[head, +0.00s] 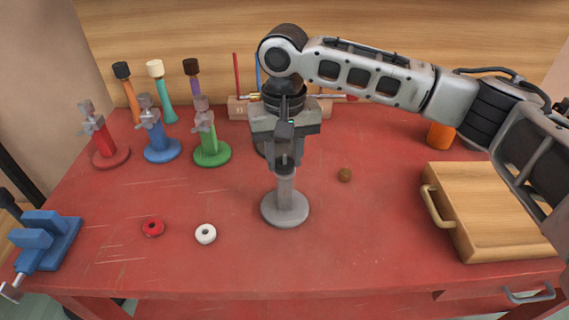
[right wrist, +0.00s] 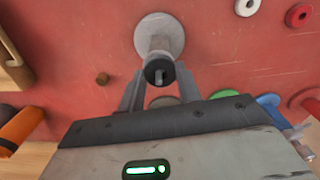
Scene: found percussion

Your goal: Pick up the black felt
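The black felt (right wrist: 158,73) shows in the right wrist view as a dark ring at the top of the upright post of a grey stand (right wrist: 157,40). In the head view the grey stand (head: 285,208) is on the red table near the middle, and my right gripper (head: 285,160) points down over its top, hiding most of the felt. In the right wrist view the fingertips of my right gripper (right wrist: 160,72) lie one on each side of the felt, very near its edges. I cannot tell whether they touch it. My left gripper is not in view.
A red ring (head: 153,227) and a white ring (head: 205,234) lie left of the stand. Red, blue and green stands (head: 212,150) are farther back. A small brown piece (head: 345,174) and a wooden case (head: 488,215) are right. A blue vise (head: 45,240) is at the left edge.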

